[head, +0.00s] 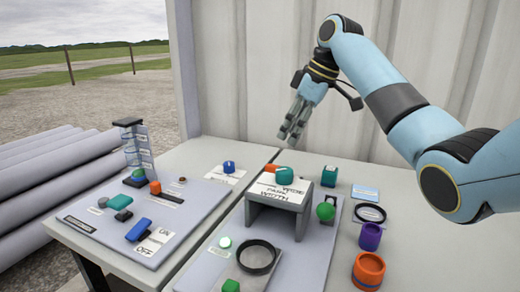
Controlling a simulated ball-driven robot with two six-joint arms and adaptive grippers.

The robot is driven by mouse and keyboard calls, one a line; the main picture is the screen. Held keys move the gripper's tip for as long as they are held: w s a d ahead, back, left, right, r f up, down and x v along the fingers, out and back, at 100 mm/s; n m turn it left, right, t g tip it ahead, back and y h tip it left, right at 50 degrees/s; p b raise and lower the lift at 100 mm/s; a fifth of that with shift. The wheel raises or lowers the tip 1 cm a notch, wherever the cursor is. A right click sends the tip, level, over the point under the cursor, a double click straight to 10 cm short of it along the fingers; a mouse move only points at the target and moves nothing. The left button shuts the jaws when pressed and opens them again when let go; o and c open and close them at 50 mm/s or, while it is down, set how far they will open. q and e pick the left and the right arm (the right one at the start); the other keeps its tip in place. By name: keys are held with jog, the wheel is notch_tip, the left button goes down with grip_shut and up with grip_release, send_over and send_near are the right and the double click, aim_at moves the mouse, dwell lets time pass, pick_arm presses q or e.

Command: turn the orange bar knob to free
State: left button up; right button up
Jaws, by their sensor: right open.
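A small orange piece (155,187) stands on the left grey panel (192,212), beside a white label. Another orange piece (270,168) shows behind the grey bridge-shaped stand on the right panel, partly hidden. I cannot tell from this view which is the bar knob, or read its setting. My right gripper (292,127) is open and empty, with its fingers pointing down. It hangs above the back of the table, apart from both orange pieces. My left gripper is out of view.
The grey bridge stand (256,216) carries white labels. A clear post with a black top (128,122) rises at the left. A ribbed wall stands behind.

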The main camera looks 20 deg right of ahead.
aim_at(273, 165)
jog(key=x, duration=0.4)
jog(key=shift+w+a+f+b, duration=0.1)
jog(key=shift+w+b, duration=0.3)
jog(key=shift+w, duration=0.05)
jog(key=b+x, duration=0.1)
jog(key=x, duration=0.5)
jog(key=shift+w+f, duration=0.1)
jog(key=shift+w, duration=0.05)
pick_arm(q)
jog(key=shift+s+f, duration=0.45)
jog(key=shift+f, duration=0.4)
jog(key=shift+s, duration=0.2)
pick_arm(e)
jog(key=shift+c, duration=0.2)
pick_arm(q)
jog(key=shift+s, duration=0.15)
pick_arm(e)
grip_shut()
